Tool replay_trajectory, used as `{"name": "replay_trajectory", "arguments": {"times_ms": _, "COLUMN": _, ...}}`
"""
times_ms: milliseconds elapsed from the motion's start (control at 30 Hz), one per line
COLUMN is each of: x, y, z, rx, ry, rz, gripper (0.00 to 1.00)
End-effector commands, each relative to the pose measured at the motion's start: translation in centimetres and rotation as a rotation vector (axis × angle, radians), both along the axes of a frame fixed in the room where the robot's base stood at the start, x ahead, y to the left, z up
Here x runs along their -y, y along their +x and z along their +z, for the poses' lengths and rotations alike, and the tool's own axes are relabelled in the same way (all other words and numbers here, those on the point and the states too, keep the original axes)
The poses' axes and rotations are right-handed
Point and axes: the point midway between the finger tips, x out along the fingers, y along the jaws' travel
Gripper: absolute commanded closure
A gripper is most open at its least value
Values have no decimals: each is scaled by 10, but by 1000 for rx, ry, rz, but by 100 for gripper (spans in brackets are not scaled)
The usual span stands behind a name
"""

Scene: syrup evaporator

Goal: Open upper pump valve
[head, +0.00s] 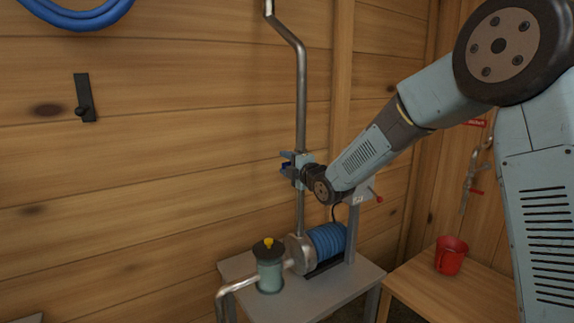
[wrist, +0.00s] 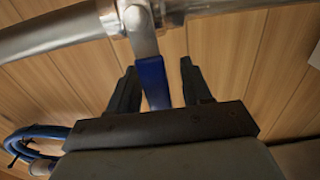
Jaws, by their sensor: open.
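The upper pump valve (head: 304,158) sits on the vertical steel pipe (head: 301,95) above the pump (head: 328,241). In the wrist view its blue handle (wrist: 153,82) hangs from a metal stem just below the pipe (wrist: 55,33). My gripper (wrist: 158,67) is open, with one dark finger on each side of the handle. Gaps show between the handle and both fingers, the wider one on the right. In the head view my gripper (head: 290,171) is at the valve and partly hides it.
The pump and a canister with a yellow knob (head: 268,243) stand on a grey table (head: 340,298). A box with a red lever (head: 366,194) is right of the pipe. A red mug (head: 450,256) stands on a wooden bench (head: 440,302). A blue hose (head: 75,18) hangs at upper left.

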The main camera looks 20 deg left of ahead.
Motion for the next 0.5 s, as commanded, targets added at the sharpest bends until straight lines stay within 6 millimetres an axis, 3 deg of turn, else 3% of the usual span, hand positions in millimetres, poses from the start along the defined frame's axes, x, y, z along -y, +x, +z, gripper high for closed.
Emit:
{"name": "replay_trajectory", "arguments": {"times_ms": 267, "x": -1, "y": 1, "z": 0, "rx": 0, "ry": 0, "rz": 0, "gripper": 51}}
{"name": "replay_trajectory", "arguments": {"times_ms": 500, "x": 0, "y": 1, "z": 0, "rx": 0, "ry": 0, "rz": 0, "gripper": 74}}
